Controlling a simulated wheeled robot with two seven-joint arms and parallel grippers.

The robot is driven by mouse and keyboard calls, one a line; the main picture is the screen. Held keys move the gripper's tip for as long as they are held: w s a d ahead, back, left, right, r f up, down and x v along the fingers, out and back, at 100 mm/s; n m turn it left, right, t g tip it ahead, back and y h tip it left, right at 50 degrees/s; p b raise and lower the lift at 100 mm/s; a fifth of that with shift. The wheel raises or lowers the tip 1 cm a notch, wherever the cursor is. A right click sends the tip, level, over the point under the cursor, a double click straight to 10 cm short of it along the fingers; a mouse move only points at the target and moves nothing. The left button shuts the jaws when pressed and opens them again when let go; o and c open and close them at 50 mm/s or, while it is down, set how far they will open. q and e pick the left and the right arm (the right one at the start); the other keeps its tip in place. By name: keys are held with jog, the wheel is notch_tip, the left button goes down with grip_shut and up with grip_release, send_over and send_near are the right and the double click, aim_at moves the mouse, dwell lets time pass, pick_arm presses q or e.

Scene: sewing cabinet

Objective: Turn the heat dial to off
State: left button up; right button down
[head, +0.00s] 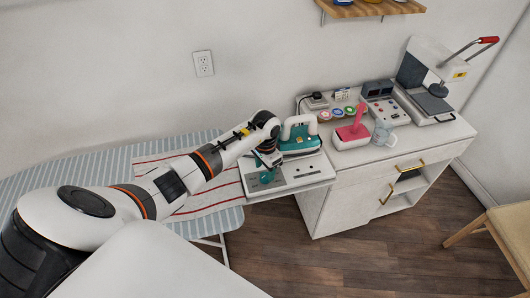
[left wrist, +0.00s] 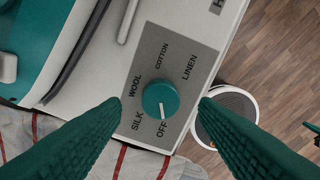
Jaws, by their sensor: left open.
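The heat dial (left wrist: 161,99) is a round teal knob on a grey panel (left wrist: 196,58) marked silk, wool, cotton, linen and off. Its short white pointer line faces the word OFF in the left wrist view. My left gripper (head: 267,173) is open over the control end of the ironing station (head: 305,178) in the head view. In the left wrist view its two teal fingers (left wrist: 157,108) are on either side of the dial, with visible gaps. Whether the fingertips reach down to the knob's height is hard to tell.
The teal iron (head: 299,141) stands just behind the gripper. A striped ironing board (head: 90,171) lies to the left. The white cabinet (head: 338,208) to the right carries a pink-handled tool (head: 354,129), a clear jug (head: 384,133) and a heat press (head: 424,103).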

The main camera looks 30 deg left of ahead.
aim_at(265, 175)
pick_arm(q)
notch_tip(265, 175, up, 9)
jog(key=b, duration=0.2)
jog(key=shift+r, duration=0.15)
dwell(0.3)
